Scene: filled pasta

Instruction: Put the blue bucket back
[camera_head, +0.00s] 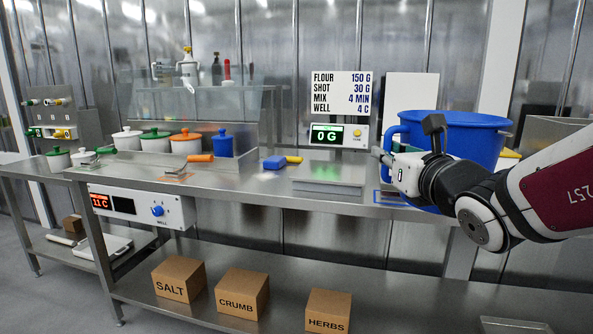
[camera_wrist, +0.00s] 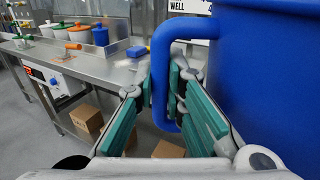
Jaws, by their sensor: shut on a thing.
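The large blue bucket (camera_head: 455,130) is upright at the right end of the steel table, with my arm in front of its lower part. In the wrist view the bucket (camera_wrist: 270,85) fills the right side, and its handle (camera_wrist: 160,60) passes down between the teal finger pads. My gripper (camera_head: 386,158) is at the bucket's left side, shut on the handle; its fingers also show in the wrist view (camera_wrist: 166,92). A blue outline (camera_head: 384,197) is marked on the table below the gripper. I cannot tell whether the bucket's base touches the table.
A scale with a green display (camera_head: 327,134) stands left of the bucket, with a flat steel plate (camera_head: 327,188) in front. A blue block (camera_head: 274,162) and lidded pots (camera_head: 186,143) are further left. Labelled boxes (camera_head: 243,293) sit on the lower shelf.

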